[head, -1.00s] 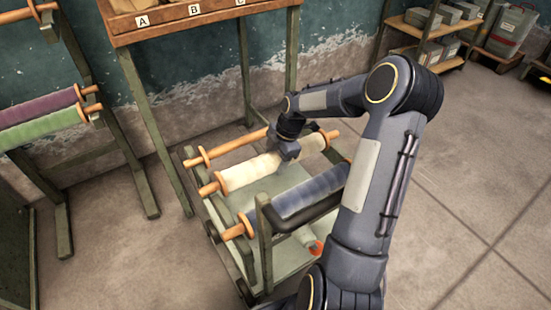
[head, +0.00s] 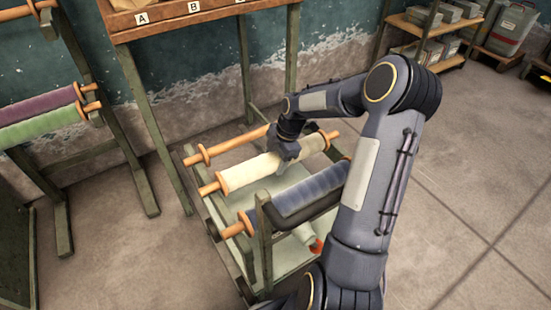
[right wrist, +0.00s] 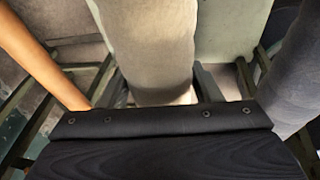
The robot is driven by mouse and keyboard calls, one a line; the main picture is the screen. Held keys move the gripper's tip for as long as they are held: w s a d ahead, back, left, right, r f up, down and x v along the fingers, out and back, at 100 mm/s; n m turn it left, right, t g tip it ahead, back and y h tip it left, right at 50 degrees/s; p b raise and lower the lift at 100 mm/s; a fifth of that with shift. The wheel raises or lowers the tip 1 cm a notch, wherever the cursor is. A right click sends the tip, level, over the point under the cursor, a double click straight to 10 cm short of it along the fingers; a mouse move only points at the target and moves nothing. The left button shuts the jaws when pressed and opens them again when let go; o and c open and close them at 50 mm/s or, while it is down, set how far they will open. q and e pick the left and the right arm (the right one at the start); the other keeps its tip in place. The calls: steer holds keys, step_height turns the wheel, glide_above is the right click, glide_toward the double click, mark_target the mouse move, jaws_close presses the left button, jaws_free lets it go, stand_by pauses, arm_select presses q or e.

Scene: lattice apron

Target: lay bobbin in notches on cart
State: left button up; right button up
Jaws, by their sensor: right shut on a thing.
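The cream bobbin (head: 245,172) with wooden ends lies across the cart (head: 225,217), between a bare wooden rod (head: 232,145) behind it and a blue bobbin (head: 305,192) in front. My right gripper (head: 287,153) is over the middle of the cream bobbin and shut on it. In the right wrist view the cream bobbin (right wrist: 150,45) runs up between the two fingers. The notches under its ends are too small or hidden to tell, so I cannot say whether it is seated. My left gripper is not in view.
A rack at the left holds a purple bobbin (head: 45,107) and a green bobbin (head: 40,128). An orange-tipped thing (head: 316,245) lies low in the cart.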

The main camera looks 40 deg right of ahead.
steer(key=o, duration=1.4)
steer(key=shift+f, duration=0.1)
steer(key=p+v, duration=0.2)
steer(key=v, duration=0.5)
steer(key=shift+s+d+r+p, duration=0.1)
steer(key=shift+r+p, duration=0.3)
